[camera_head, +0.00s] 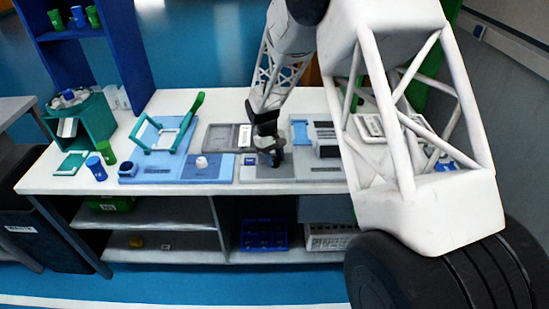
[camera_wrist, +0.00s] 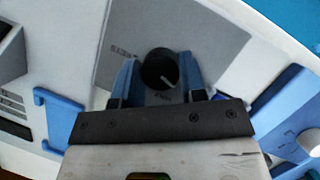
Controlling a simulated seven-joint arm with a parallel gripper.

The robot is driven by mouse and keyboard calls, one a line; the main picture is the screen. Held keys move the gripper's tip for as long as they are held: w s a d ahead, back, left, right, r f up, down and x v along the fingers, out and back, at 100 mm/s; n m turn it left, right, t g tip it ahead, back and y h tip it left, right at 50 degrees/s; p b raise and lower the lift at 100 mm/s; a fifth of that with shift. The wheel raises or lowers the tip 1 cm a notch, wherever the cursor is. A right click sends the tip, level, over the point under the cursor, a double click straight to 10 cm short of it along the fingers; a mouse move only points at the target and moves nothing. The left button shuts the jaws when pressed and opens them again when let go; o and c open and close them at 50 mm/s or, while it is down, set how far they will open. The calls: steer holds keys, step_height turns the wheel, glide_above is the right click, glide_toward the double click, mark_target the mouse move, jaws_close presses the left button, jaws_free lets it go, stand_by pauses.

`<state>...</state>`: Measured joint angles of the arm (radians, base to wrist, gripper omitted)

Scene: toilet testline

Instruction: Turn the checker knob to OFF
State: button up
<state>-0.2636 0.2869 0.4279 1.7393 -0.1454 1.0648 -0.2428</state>
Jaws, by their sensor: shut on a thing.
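The checker knob (camera_wrist: 160,68) is a round black knob with a light pointer line, on a grey panel (camera_wrist: 215,38) in the wrist view. The line points toward the lower right of that picture. My gripper (camera_wrist: 158,76) has a blue finger on each side of the knob and is shut on it. In the head view my gripper (camera_head: 268,152) is at the grey panel in the middle of the table, and it hides the knob there. Small lettering is on the panel beside the knob, too blurred to read surely.
A blue station (camera_head: 160,163) with a green-handled frame and a white knob stands left of my gripper. A grey station (camera_head: 318,165) with a blue bracket is close on the right. Cups (camera_head: 95,168) and a green bin (camera_head: 88,128) stand at the table's left end.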

steer(key=shift+n+h, duration=0.4)
steer(key=shift+n, duration=0.7)
steer(key=shift+t, duration=0.3)
steer(key=o, duration=0.9)
steer(key=shift+r, duration=0.15)
steer(key=v, duration=0.7)
steer(key=shift+r, duration=0.2)
steer(key=shift+w+a, duration=0.1)
steer(key=shift+a, duration=0.05)
steer(key=shift+r, duration=0.1)
